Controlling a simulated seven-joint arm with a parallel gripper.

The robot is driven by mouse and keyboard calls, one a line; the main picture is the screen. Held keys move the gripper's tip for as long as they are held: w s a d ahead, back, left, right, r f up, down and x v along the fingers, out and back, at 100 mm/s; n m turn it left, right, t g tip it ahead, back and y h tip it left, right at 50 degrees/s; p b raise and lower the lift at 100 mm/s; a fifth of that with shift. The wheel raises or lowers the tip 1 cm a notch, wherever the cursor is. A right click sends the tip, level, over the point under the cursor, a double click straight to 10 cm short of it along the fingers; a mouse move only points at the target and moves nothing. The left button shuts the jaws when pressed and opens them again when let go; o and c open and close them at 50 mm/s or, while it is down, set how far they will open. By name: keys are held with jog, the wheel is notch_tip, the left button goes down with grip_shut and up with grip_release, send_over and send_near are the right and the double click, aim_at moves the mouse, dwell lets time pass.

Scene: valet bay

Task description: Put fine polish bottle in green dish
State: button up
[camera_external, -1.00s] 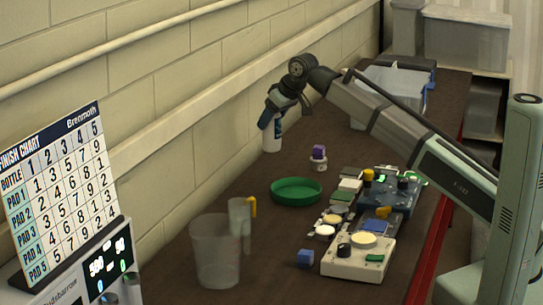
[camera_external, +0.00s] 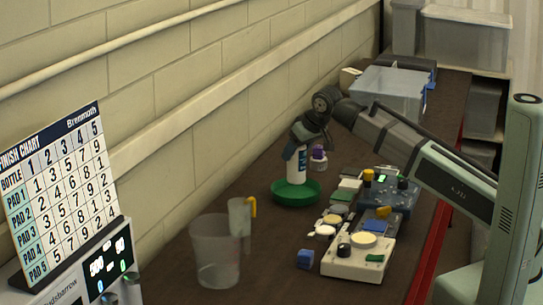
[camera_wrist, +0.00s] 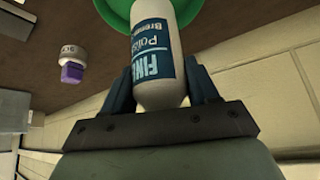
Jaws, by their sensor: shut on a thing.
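The white polish bottle (camera_external: 296,167) has a blue label, partly readable in the wrist view (camera_wrist: 158,52) as "FIN" and "Polis". My gripper (camera_external: 298,146) is shut on the bottle, with one finger on each side of it in the wrist view (camera_wrist: 160,88). The bottle is held nearly upright, its lower end within the outline of the green dish (camera_external: 296,198). I cannot tell whether its base touches the dish floor. The round, shallow dish stands on the brown bench and also shows at the top of the wrist view (camera_wrist: 116,9).
A small white jar with a purple top (camera_external: 318,154) stands just behind the dish. A clear beaker (camera_external: 216,252), a jug (camera_external: 239,218) and a blue cube (camera_external: 306,258) are nearer. Devices (camera_external: 357,256) with knobs line the right. The wall (camera_external: 180,140) runs along the left.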

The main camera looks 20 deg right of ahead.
aim_at(296, 163)
jog(key=shift+f, duration=2.1)
jog(key=o, duration=1.3)
jog(key=shift+f, duration=0.1)
jog(key=shift+v, duration=6.1)
jog(key=shift+w, duration=0.1)
